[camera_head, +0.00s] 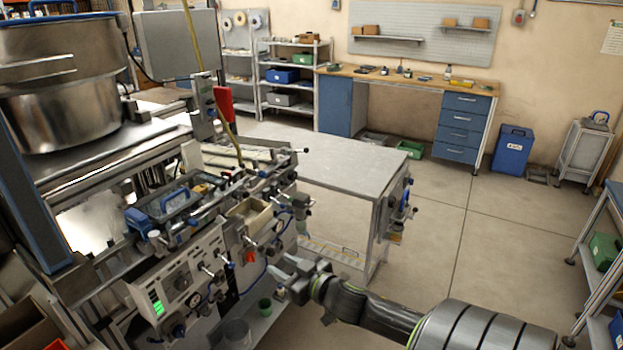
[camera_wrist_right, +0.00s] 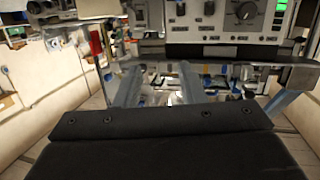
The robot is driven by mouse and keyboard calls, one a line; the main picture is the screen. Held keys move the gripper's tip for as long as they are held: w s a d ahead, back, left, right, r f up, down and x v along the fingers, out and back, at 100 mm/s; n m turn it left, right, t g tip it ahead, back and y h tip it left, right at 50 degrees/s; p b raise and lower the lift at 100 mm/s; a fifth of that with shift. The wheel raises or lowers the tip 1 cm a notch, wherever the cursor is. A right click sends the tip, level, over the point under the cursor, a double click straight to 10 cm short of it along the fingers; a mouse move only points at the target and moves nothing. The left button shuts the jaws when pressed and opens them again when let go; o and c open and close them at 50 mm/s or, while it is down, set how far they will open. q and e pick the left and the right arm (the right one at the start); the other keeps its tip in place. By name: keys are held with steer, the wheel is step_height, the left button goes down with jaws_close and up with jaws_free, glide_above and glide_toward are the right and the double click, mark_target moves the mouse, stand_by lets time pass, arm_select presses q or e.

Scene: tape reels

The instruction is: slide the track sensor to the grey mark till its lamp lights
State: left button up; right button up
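My right gripper (camera_head: 284,268) is in front of the machine, just right of its control panel (camera_head: 180,282). In the right wrist view its two fingers (camera_wrist_right: 160,76) stand apart, with nothing seen between them at close range. My left gripper is not in view.
A green lit display (camera_head: 157,308) is on the panel. Small knobs and clamps stick out from the machine near my right gripper. A grey table (camera_head: 345,165) is behind, and the floor (camera_head: 440,240) to the right is open.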

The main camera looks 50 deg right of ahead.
steer(key=s+d+f+g+h, duration=0.1)
steer(key=s+d+f+h, duration=0.1)
steer(key=s+d+f, duration=0.2)
step_height(320, 180, down, 3)
steer(key=shift+d+f+m, duration=0.1)
steer(key=shift+d+m, duration=0.3)
steer(key=shift+d, duration=0.05)
